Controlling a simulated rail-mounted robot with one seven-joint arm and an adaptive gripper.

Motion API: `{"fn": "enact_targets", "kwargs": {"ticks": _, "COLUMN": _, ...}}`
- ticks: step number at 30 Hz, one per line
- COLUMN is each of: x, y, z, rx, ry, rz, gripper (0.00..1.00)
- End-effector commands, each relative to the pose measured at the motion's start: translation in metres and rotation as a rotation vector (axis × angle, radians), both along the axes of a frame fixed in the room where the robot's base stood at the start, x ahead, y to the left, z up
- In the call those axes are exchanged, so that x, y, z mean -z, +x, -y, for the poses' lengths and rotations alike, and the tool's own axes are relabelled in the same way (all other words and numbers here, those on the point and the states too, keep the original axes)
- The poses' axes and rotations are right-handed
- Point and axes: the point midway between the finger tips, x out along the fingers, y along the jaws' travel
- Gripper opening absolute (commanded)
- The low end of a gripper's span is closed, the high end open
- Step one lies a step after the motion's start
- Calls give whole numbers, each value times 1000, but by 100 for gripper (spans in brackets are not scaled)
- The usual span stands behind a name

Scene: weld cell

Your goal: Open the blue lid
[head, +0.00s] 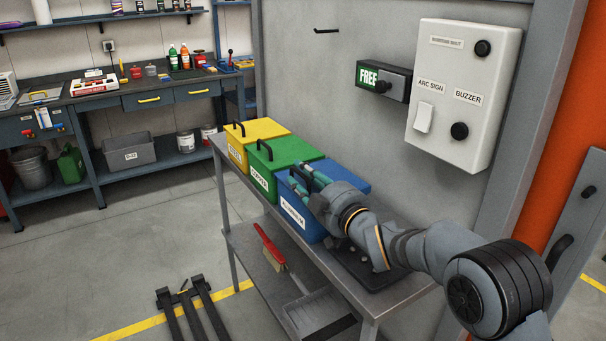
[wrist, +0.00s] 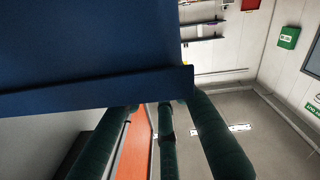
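The blue box (head: 302,220) with a white label stands nearest on the metal table. Its blue lid (head: 346,166) looks down in the head view, partly covered by my arm. A dark handle (head: 300,172) shows at the lid's left side. My gripper (head: 302,186) has dark green fingers right beside this handle; I cannot tell whether they touch it. In the wrist view a blue surface with a raised edge (wrist: 90,88) fills the upper left. The fingers (wrist: 165,140) reach up to that edge, spaced apart, their tips hidden.
The green box (head: 262,180) and yellow box (head: 236,150) stand in a row beyond the blue one on the metal table (head: 231,208). A wall and a white switch panel (head: 460,120) are close behind. A red-handled brush (head: 268,245) lies on the lower shelf.

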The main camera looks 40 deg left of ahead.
Motion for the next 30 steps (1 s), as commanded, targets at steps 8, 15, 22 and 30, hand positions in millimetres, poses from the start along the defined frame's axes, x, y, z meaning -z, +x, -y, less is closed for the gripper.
{"fn": "enact_targets", "kwargs": {"ticks": 8, "x": 0, "y": 0, "z": 0, "rx": 0, "ry": 0, "rz": 0, "gripper": 22}}
{"fn": "enact_targets", "kwargs": {"ticks": 15, "x": 0, "y": 0, "z": 0, "rx": 0, "ry": 0, "rz": 0, "gripper": 8}}
{"fn": "enact_targets", "kwargs": {"ticks": 22, "x": 0, "y": 0, "z": 0, "rx": 0, "ry": 0, "rz": 0, "gripper": 0}}
{"fn": "enact_targets", "kwargs": {"ticks": 30, "x": 0, "y": 0, "z": 0, "rx": 0, "ry": 0, "rz": 0, "gripper": 0}}
